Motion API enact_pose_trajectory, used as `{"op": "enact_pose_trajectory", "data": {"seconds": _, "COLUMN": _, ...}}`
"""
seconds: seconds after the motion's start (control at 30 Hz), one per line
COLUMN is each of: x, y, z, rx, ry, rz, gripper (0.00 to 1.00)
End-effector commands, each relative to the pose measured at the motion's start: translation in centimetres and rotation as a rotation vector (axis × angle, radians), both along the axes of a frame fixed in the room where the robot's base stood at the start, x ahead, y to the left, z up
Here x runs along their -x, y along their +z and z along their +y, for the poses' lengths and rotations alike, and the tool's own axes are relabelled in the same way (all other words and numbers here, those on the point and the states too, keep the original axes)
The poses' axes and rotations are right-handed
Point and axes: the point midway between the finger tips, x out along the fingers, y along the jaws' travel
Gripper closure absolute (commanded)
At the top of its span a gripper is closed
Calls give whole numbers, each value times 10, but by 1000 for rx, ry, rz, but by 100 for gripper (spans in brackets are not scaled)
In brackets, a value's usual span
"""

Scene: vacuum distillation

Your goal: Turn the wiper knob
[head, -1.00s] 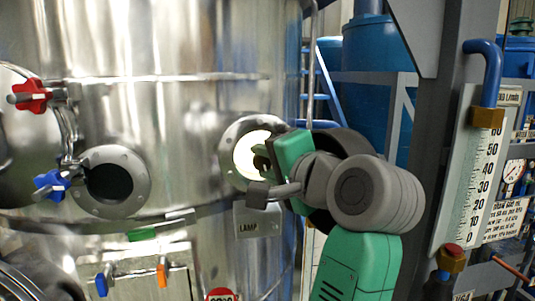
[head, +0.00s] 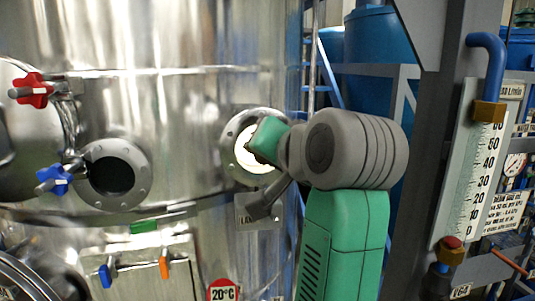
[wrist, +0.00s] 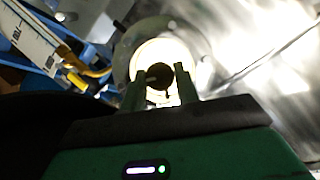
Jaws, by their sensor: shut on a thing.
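The lit round sight glass (head: 243,150) is on the steel vessel, with a bolted flange around it. The wiper knob (wrist: 160,80) shows in the wrist view as a dark round piece in front of the bright glass. My gripper (wrist: 160,70) has its two green fingers on either side of the knob and is shut on it. In the head view my green gripper body (head: 268,139) covers part of the glass and hides the fingertips and the knob.
A dark second port (head: 111,176) is to the left, with red (head: 33,90) and blue (head: 53,181) handled valves beside it. The LAMP plate (head: 246,214) is below the glass, partly covered. A grey post and scale (head: 478,170) stand close on the right.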

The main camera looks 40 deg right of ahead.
Motion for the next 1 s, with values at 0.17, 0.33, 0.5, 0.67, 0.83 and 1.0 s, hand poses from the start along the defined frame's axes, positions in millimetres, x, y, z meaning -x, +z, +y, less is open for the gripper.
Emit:
{"op": "enact_pose_trajectory", "data": {"seconds": 0.17, "x": 1, "y": 1, "z": 0, "rx": 14, "ry": 0, "rz": 7, "gripper": 92}}
{"op": "enact_pose_trajectory", "data": {"seconds": 0.33, "x": 1, "y": 1, "z": 0, "rx": 16, "ry": 0, "rz": 8, "gripper": 92}}
{"op": "enact_pose_trajectory", "data": {"seconds": 0.5, "x": 1, "y": 1, "z": 0, "rx": 15, "ry": -1, "rz": 8, "gripper": 92}}
{"op": "enact_pose_trajectory", "data": {"seconds": 0.67, "x": 0, "y": 1, "z": 0, "rx": 15, "ry": -1, "rz": 8, "gripper": 48}}
{"op": "enact_pose_trajectory", "data": {"seconds": 0.83, "x": 0, "y": 1, "z": 0, "rx": 15, "ry": 0, "rz": 9, "gripper": 48}}
{"op": "enact_pose_trajectory", "data": {"seconds": 1.0, "x": 12, "y": 3, "z": 4, "rx": 16, "ry": -1, "rz": 6, "gripper": 48}}
